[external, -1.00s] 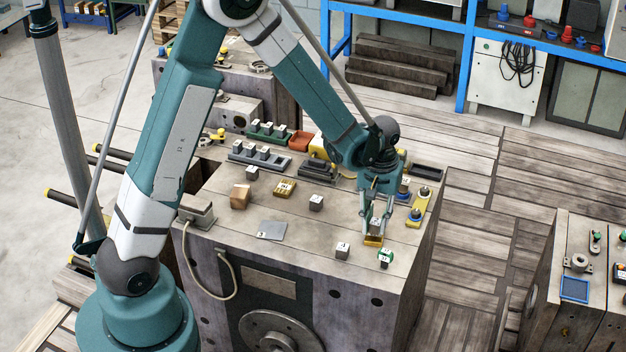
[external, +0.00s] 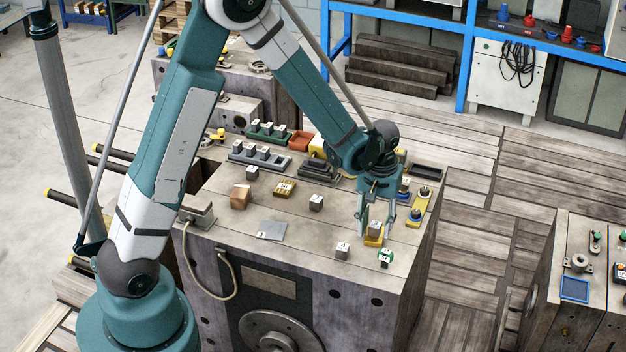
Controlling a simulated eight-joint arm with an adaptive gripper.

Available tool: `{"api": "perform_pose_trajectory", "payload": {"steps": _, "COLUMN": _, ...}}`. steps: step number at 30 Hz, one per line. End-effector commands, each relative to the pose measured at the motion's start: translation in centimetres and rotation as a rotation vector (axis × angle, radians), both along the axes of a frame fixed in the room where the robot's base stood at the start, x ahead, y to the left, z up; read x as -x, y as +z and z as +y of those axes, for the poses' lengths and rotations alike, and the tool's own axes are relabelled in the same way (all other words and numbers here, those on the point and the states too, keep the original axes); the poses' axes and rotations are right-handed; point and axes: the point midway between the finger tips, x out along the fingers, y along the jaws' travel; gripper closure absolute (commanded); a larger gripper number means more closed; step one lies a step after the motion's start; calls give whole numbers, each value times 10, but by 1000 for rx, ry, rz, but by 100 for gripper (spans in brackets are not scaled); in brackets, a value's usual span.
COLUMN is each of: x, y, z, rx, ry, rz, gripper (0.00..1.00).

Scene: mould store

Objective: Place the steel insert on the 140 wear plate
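A small grey steel block with a pale label on top, which looks like the steel insert (external: 374,228), sits on a yellow block (external: 373,241) near the front right of the big machine's top. The yellow block seems to be the wear plate, but its number is too small to read. My gripper (external: 376,222) points down over the grey block. Its fingers are spread, one on each side, with a gap visible at the left; it looks open and the block rests on the yellow piece. Contact at the right finger cannot be told.
Close by stand a grey cube (external: 342,250), a green-and-white block (external: 385,257) and a yellow tray with blue knobs (external: 418,207).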

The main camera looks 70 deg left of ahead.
Motion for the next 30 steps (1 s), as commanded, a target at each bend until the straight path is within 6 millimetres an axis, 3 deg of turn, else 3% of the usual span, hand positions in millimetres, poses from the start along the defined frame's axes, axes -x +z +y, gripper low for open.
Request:
{"api": "perform_pose_trajectory", "payload": {"steps": 11, "x": 0, "y": 13, "z": 0, "rx": 0, "ry": 0, "rz": 0, "gripper": 66}}
{"api": "perform_pose_trajectory", "payload": {"steps": 30, "x": 0, "y": 101, "z": 0, "rx": 0, "ry": 0, "rz": 0, "gripper": 66}}
